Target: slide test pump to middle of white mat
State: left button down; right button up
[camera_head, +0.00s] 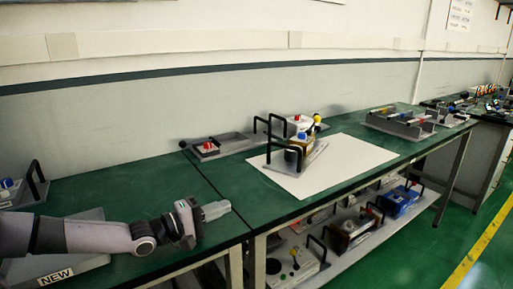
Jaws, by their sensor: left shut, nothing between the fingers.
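The white mat (352,158) lies flat on the green table, right of the middle of the view. A device with black handles, a grey base and red, blue and yellow parts, which seems to be the test pump (299,147), stands on the mat's left part. My left gripper (216,210) is shut and empty, low over the front of the table. It is to the left of the mat and the pump, clearly apart from both. My right gripper is not in view.
A grey tray with a red button (207,149) is behind the mat's left side. A grey rack (408,122) stands right of the mat. Other devices sit on the shelf below (340,240). A grey tray labelled NEW (85,262) is under my left arm.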

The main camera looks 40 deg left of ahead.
aim_at(300, 144)
jog(key=i+j, duration=0.35)
jog(key=j, duration=0.15)
jog(key=i+j, duration=0.35)
jog(key=j, duration=0.15)
